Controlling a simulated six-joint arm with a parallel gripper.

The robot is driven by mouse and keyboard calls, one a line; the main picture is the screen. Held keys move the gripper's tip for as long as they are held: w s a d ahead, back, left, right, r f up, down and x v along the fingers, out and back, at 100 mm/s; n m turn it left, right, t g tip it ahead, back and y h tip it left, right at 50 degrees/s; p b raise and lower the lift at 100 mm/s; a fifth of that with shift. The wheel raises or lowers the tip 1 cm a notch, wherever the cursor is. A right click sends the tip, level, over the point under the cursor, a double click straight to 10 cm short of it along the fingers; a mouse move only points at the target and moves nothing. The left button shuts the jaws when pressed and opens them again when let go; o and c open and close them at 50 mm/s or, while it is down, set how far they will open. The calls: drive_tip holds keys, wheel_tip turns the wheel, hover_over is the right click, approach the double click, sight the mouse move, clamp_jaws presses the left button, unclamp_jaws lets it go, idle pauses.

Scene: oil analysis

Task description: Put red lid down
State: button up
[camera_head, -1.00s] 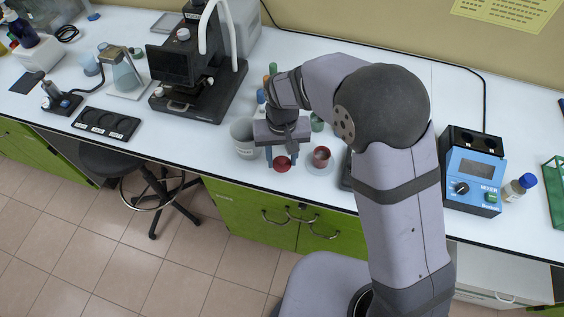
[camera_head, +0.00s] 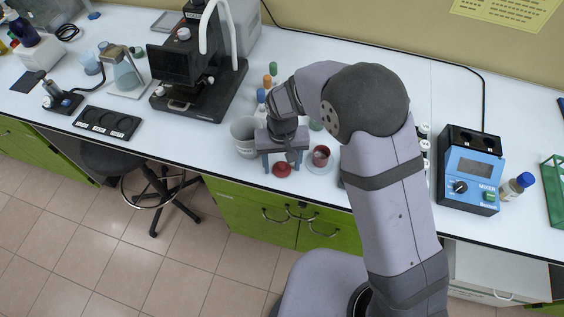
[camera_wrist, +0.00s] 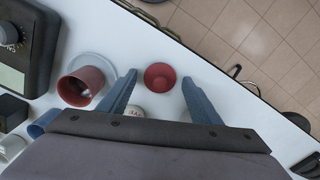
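The small round red lid (camera_head: 281,170) lies on the white bench near its front edge, its hollow side seeming to face up. In the wrist view the lid (camera_wrist: 160,77) shows between my fingertips, with a gap on each side. My gripper (camera_head: 283,162) points down over the lid; its blue fingers (camera_wrist: 159,78) are spread and touch nothing that I can see.
A white container (camera_head: 242,140) stands just left of my gripper. Several coloured-capped vials (camera_head: 266,82) are behind it. A blue mixer (camera_head: 474,172) stands at the right, a dark microscope-like device (camera_head: 200,75) at the left. The bench's front edge is close to the lid.

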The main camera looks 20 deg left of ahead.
sight(282, 165)
drive_tip(key=shift+r, duration=0.1)
wheel_tip(282, 165, up, 12)
drive_tip(key=b, duration=0.3)
idle(0.4)
drive_tip(key=shift+r, duration=0.1)
drive_tip(key=s+d+f+m, duration=0.2)
drive_tip(key=d, duration=1.6)
drive_tip(key=s+d+f+m, duration=0.2)
drive_tip(key=s+d+f, duration=0.1)
drive_tip(key=s+d, duration=0.6)
drive_tip(key=shift+d, duration=0.55)
